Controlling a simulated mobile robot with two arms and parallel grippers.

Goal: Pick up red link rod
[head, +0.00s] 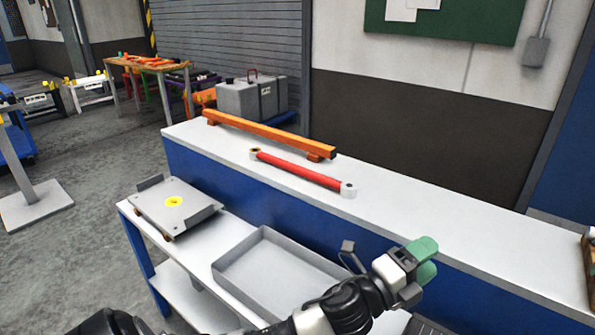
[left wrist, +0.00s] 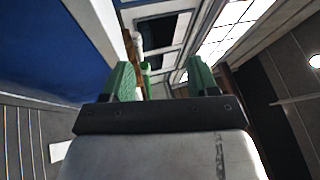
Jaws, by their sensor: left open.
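The red link rod (head: 300,171) lies on the white top of the long blue counter (head: 420,210) in the head view. It has a pale round eye at each end and runs from back left to front right. My left gripper (head: 424,262), with green fingers, is in front of the counter, to the right of the rod and nearer the camera. It is apart from the rod. In the left wrist view its two green fingers (left wrist: 160,80) stand apart with nothing held between them. The rod cannot be made out there. My right gripper is not in view.
An orange bar (head: 270,135) on small blocks lies behind the rod. A lower white bench (head: 205,255) in front holds a grey plate (head: 190,210) with a yellow spot and an empty grey tray (head: 265,275). The counter top right of the rod is largely clear.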

